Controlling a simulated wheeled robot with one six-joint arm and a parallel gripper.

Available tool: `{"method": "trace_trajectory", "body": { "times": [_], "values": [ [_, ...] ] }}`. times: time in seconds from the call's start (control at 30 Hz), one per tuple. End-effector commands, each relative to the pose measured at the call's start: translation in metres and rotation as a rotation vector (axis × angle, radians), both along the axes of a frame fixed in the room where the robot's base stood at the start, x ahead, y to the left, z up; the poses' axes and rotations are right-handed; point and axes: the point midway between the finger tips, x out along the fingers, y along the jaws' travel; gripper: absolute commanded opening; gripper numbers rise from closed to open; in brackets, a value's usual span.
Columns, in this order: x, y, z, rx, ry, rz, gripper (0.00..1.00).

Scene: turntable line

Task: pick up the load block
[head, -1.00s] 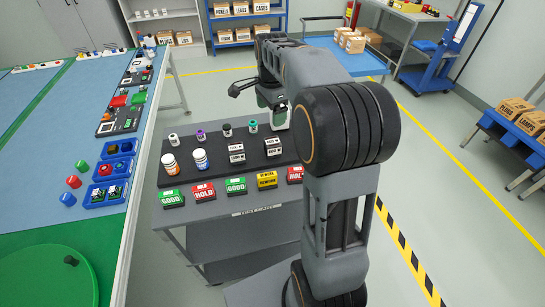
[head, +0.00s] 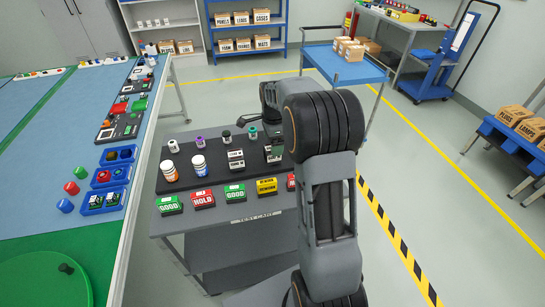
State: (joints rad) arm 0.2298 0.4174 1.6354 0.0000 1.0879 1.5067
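Two dark blocks with white labels stand on the black mat (head: 215,172) of the test cart. One is the left block (head: 236,159), and the other is the right block (head: 273,153). Their label text is too small to read surely, so I cannot tell which is the load block. My gripper (head: 273,141) is low over the cart, at or just above the right block, largely hidden behind my own arm. I cannot tell whether its fingers touch that block or how far apart they are.
Several small vials (head: 200,143) stand along the mat's back edge. Two white-capped bottles (head: 199,165) stand at left. Red HOLD (head: 202,199), green GOOD (head: 235,192) and yellow (head: 266,186) signs line the front. The blue-topped table (head: 105,165) lies left of the cart.

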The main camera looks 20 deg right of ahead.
Motion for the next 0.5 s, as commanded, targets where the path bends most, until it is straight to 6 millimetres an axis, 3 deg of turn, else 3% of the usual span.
{"method": "trace_trajectory", "body": {
  "times": [0.23,0.5],
  "values": [
    [0.0,0.002,-0.032,0.0,0.003,0.0,0.87],
    [0.001,0.002,-0.041,0.0,0.0,0.0,0.87]
  ]
}}
